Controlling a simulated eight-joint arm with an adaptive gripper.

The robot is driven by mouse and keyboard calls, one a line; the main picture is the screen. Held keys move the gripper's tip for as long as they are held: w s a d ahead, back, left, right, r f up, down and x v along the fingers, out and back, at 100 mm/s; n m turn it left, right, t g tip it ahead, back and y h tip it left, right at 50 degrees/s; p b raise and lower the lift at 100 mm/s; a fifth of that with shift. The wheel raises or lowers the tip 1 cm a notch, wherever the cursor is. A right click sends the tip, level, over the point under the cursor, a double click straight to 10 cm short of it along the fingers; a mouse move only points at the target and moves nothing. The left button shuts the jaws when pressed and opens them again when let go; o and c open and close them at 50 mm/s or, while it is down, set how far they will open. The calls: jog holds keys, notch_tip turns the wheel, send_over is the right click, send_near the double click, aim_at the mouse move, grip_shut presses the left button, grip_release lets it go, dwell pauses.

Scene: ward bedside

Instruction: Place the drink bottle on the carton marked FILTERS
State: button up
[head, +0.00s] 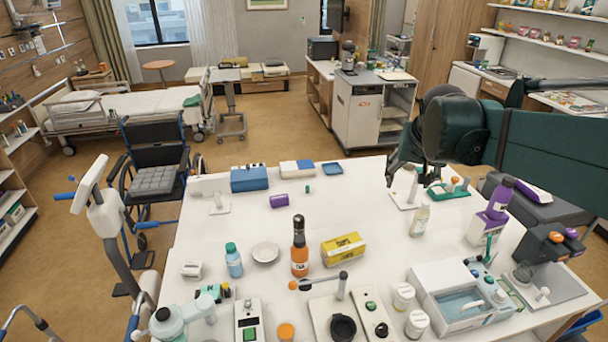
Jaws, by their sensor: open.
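An orange bottle with a tall black cap (299,258) stands upright near the table's middle. A purple bottle (499,199) stands upright at the right and appears to rest on a white and purple carton (482,232). A yellow carton with dark printing (344,249) lies right of the orange bottle, apart from it. I cannot read FILTERS on either carton, nor tell which bottle is the drink bottle. My gripper (402,182) is open, pointing down at the table's back right, with nothing visible between its fingers. It partly hides a small white stand.
Devices crowd the front and right. Bare tabletop lies between the yellow carton and the back edge.

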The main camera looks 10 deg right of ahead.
jog(key=s+a+f+n+t+y, duration=0.1)
jog(key=s+a+f, duration=0.3)
jog(key=s+a, duration=0.5)
jog(key=s+a+f+n+y, duration=0.1)
jog(key=s+a+f+n, duration=0.3)
jog(key=s+a, duration=0.5)
jog(key=shift+a+f+t, duration=0.15)
jog(key=shift+a+t, duration=0.25)
jog(key=shift+a, duration=0.75)
